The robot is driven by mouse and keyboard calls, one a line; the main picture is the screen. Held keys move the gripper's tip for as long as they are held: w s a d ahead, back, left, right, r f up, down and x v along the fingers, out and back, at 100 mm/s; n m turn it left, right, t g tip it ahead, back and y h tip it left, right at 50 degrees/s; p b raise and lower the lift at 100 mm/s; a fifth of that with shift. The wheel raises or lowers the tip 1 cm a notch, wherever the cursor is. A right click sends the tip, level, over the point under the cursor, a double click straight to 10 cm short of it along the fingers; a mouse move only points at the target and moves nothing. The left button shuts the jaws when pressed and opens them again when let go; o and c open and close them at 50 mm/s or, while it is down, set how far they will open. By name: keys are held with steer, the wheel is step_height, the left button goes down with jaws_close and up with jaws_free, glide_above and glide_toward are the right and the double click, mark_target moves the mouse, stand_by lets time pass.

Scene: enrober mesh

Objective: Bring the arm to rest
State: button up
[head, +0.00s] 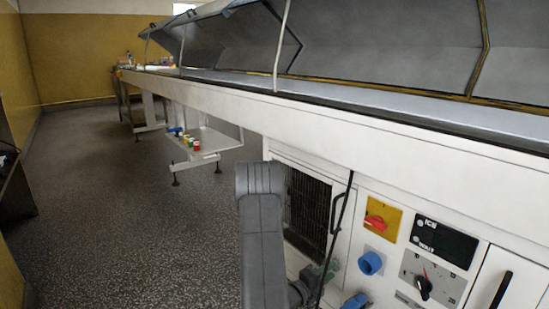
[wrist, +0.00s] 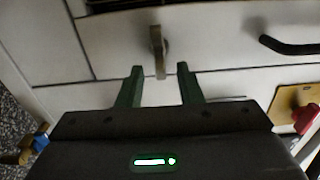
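My gripper (wrist: 160,88) shows in the wrist view with its two green fingers apart and nothing between them. It points at the white front of the machine (wrist: 225,35). A metal latch (wrist: 158,50) on that front lies just beyond the fingertips, between them in the picture; I cannot tell whether they touch. In the head view my grey arm stands in front of the machine's lower front (head: 310,162), and the gripper is mostly hidden low in the picture.
A control panel with a red switch on a yellow plate (head: 381,222), a blue socket (head: 370,263) and a black knob (head: 424,287) is right of my arm. A low shelf (head: 212,141) with small coloured items stands farther back. The speckled floor (head: 130,200) at left is clear.

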steer(key=shift+w+d+r+n+p, duration=0.15)
steer(key=shift+r+n+p, duration=0.05)
steer(key=shift+n, duration=1.05)
steer(key=shift+w+d+r+n+p, duration=0.1)
steer(key=shift+r+n+p, duration=0.05)
steer(key=shift+n, duration=1.1)
